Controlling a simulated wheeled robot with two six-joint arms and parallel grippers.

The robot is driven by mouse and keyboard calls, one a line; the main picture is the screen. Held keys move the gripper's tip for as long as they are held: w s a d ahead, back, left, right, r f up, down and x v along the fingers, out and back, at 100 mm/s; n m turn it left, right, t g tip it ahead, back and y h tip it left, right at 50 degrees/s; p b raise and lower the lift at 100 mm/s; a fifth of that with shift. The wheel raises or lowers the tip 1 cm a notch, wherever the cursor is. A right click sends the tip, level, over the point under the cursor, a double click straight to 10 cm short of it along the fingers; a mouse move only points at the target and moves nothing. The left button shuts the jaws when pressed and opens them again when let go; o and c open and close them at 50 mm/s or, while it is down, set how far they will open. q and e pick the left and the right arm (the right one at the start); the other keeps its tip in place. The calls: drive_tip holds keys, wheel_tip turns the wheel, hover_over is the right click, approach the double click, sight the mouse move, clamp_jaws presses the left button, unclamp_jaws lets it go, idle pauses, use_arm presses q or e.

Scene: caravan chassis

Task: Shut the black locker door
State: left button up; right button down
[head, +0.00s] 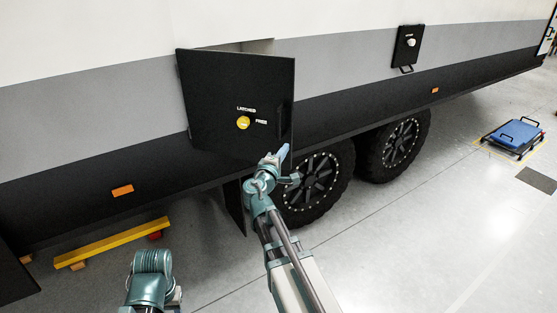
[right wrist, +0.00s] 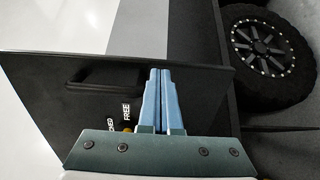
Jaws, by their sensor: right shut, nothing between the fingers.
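The black locker door (head: 215,110) stands ajar on the trailer's side, with a gap into the locker showing above its top edge. It has a yellow round knob (head: 243,122), the words LATCHED and FREE, and a dark handle (head: 281,118) near its right edge. The handle also shows in the right wrist view (right wrist: 105,78). My right gripper (head: 285,148) is shut and empty at the door's lower right corner. Its blue fingers (right wrist: 159,73) overlap the door's outer face in the right wrist view; I cannot tell whether they touch. My left gripper is not visible.
A smaller black hatch (head: 407,45) with a white knob is farther right. Two black wheels (head: 318,185) stand just right of my right arm. A yellow beam (head: 112,243) lies low at left. A blue-topped cart (head: 515,133) stands far right. Floor between is clear.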

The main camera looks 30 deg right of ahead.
sight(290, 141)
drive_tip(key=shift+x, duration=1.55)
drive_tip(key=shift+w, duration=0.1)
